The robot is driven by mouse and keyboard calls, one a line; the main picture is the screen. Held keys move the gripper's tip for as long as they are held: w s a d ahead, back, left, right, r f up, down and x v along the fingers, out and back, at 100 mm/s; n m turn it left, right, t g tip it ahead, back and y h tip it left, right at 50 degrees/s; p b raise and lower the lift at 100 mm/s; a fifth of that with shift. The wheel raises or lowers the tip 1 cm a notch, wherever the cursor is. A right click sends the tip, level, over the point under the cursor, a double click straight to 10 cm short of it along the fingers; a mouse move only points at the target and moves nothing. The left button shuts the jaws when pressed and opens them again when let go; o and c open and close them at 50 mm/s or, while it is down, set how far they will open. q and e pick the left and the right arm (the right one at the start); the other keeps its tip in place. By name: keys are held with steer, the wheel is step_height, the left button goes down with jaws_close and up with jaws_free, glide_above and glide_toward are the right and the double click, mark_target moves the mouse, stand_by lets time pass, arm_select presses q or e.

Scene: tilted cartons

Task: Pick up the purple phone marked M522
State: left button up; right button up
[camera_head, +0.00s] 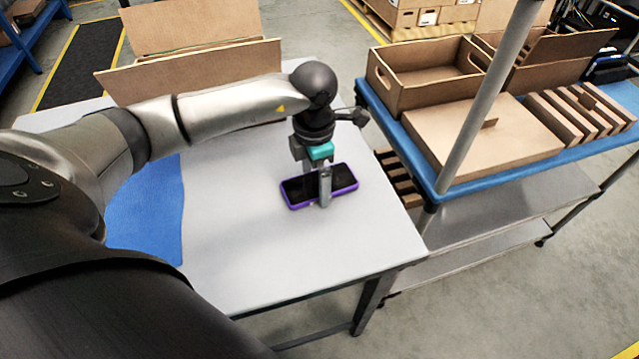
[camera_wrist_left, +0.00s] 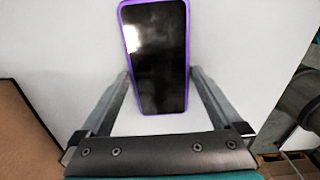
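The purple phone (camera_head: 296,193) lies flat on the white table, its dark screen up and a purple rim around it. In the left wrist view the phone (camera_wrist_left: 158,55) shows between the two fingers. My left gripper (camera_head: 318,190) is low over the phone and pointing down. Its fingers stand apart, one beside each long edge of the phone. The left wrist view shows the fingertips (camera_wrist_left: 161,72) close to the rim; I cannot tell whether they touch it. The gripper hides part of the phone. No M522 mark can be read. My right gripper is not in view.
The white table (camera_head: 250,270) is clear around the phone, with a blue mat (camera_head: 147,215) on its left. An open carton (camera_head: 190,75) stands at the back.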

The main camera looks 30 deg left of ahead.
arm_select(q)
steer(key=shift+r, duration=0.1)
steer(key=c, duration=1.2)
